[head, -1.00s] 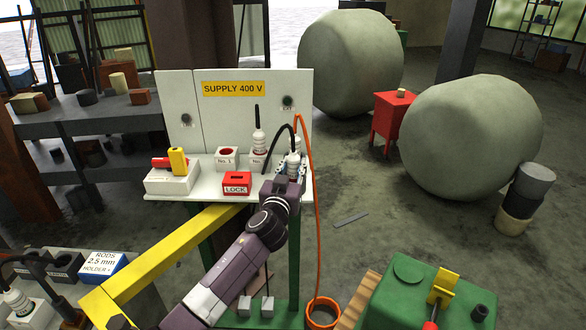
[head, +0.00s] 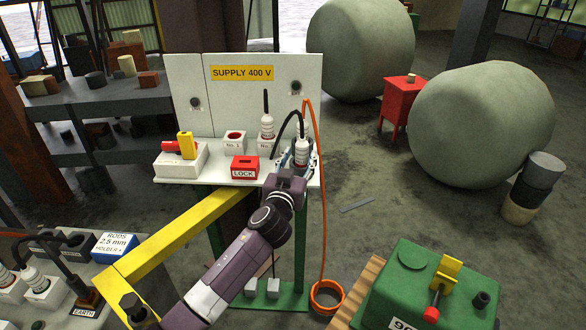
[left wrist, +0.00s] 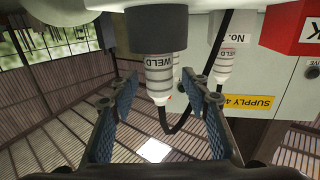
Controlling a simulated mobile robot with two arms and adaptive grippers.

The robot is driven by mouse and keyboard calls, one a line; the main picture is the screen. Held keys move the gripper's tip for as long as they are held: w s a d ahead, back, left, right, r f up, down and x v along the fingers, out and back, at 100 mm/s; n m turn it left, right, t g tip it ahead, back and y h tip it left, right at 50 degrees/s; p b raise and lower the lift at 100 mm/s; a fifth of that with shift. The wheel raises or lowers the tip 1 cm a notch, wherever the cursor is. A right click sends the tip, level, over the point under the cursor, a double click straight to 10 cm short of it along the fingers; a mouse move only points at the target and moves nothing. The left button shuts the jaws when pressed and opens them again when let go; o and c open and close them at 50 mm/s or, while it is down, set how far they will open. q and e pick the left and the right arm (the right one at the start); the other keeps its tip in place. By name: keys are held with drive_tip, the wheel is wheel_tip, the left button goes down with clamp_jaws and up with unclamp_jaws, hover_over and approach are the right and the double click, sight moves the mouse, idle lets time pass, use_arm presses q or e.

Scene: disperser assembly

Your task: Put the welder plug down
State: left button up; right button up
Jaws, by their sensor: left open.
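A white welder plug (head: 302,151) with a black cable stands upright at the right end of the white shelf. In the left wrist view, which is upside down, this plug (left wrist: 159,80), lettered WELD, sits with its end in a dark round socket (left wrist: 156,29). My left gripper (head: 296,170) is open. In the left wrist view its two blue-padded fingers (left wrist: 162,105) stand apart on either side of the plug, without visible contact. A second WELD plug (head: 267,127) stands upright in a numbered white block behind; it also shows in the left wrist view (left wrist: 224,66). My right gripper is not in view.
The shelf also holds an empty-looking No. 1 block (head: 234,143), a red LOCK box (head: 244,168) and a white box with a yellow-and-red handle (head: 186,146). The SUPPLY 400 V panel (head: 236,98) stands behind. An orange cable (head: 320,215) hangs at the right. A green machine (head: 415,290) stands front right.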

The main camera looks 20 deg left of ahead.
use_arm(q)
drive_tip(key=s+p, duration=0.1)
drive_tip(key=s, duration=0.7)
drive_tip(key=shift+s+d, duration=0.35)
